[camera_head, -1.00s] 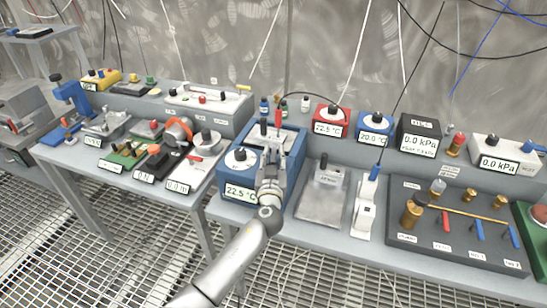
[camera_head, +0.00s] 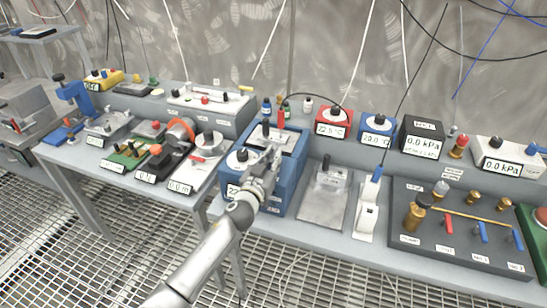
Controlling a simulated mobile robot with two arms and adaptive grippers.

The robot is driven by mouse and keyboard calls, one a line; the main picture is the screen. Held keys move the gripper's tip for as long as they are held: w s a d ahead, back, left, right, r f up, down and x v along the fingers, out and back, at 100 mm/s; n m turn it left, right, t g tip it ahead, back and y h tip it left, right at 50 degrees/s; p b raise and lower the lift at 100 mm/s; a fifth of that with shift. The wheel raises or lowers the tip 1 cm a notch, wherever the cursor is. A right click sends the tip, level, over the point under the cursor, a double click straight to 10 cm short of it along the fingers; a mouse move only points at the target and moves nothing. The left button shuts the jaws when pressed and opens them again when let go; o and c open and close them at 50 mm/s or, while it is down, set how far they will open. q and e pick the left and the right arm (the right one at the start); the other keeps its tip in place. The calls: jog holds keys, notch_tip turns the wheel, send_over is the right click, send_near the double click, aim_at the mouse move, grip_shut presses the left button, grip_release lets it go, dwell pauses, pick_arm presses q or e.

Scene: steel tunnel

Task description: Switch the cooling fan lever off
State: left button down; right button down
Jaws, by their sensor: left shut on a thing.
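My left gripper (camera_head: 270,160) reaches over a blue unit (camera_head: 293,182) on the bench. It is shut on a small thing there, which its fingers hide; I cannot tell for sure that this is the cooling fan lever. A black knob (camera_head: 266,129) and a red upright piece (camera_head: 281,119) stand just behind the gripper. No label for the cooling fan is readable. My right gripper is not in view.
A white switch box (camera_head: 366,215) with a blue-tipped lever (camera_head: 377,173) and a grey plate (camera_head: 325,200) stand to the right. A dark valve panel (camera_head: 455,245) lies beyond. Several small instruments crowd the left bench. Cables hang at the back.

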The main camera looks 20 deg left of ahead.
pick_arm(q)
jog(key=c, duration=1.4)
grip_release()
jog(key=shift+c, duration=0.2)
jog(key=s, duration=1.2)
jog(key=shift+a, duration=0.3)
